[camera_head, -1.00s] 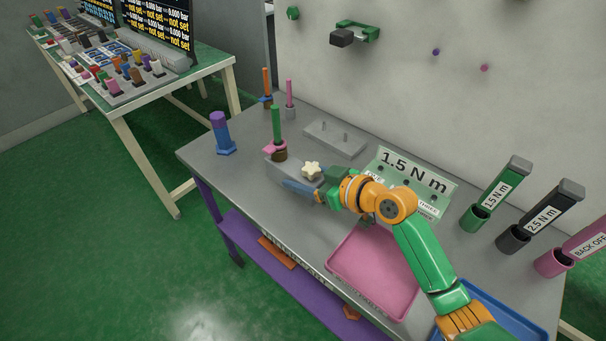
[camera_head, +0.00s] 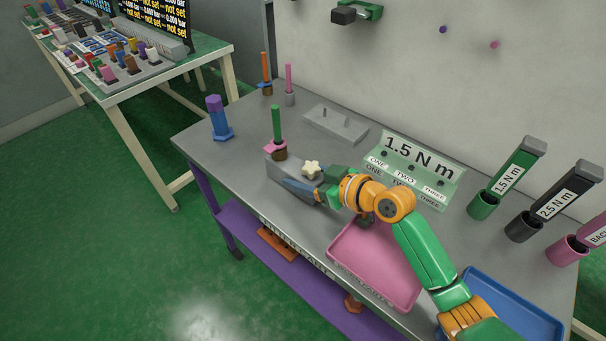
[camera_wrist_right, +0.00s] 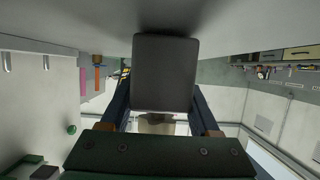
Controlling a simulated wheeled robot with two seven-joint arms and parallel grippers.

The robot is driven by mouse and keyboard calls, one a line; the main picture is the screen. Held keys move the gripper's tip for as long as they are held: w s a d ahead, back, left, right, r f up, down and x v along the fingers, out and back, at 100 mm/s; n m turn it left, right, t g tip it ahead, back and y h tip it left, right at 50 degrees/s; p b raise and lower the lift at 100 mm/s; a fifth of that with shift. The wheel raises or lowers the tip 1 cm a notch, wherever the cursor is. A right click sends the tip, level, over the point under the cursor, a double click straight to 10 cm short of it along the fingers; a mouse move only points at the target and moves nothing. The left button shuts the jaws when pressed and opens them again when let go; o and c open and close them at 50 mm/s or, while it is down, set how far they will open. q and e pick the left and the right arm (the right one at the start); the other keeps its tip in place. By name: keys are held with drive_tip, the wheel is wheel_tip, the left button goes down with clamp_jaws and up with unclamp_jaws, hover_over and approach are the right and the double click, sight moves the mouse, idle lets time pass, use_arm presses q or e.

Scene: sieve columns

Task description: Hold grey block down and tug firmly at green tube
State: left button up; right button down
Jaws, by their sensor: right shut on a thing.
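The green tube (camera_head: 276,121) stands upright at the left end of the grey block (camera_head: 281,173), with a pink nut-like collar (camera_head: 268,148) and a brown fitting (camera_head: 279,155) at its foot. A cream star knob (camera_head: 312,167) sits at the block's other end. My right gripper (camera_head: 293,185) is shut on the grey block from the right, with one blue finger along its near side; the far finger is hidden. In the right wrist view the block (camera_wrist_right: 165,75) fills the space between both fingers. Nothing grips the tube. My left gripper is not in view.
A blue and purple cylinder (camera_head: 217,118) stands left of the block. Orange (camera_head: 265,68) and pink (camera_head: 289,79) rods and a grey plate with pegs (camera_head: 335,124) are behind. A pink tray (camera_head: 375,262) lies to the right. A sign (camera_head: 415,165) reads 1.5 N m.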

drive_tip(key=shift+s+f, duration=0.1)
drive_tip(key=shift+f, duration=0.15)
idle(1.5)
drive_tip(key=shift+c, duration=0.2)
unclamp_jaws()
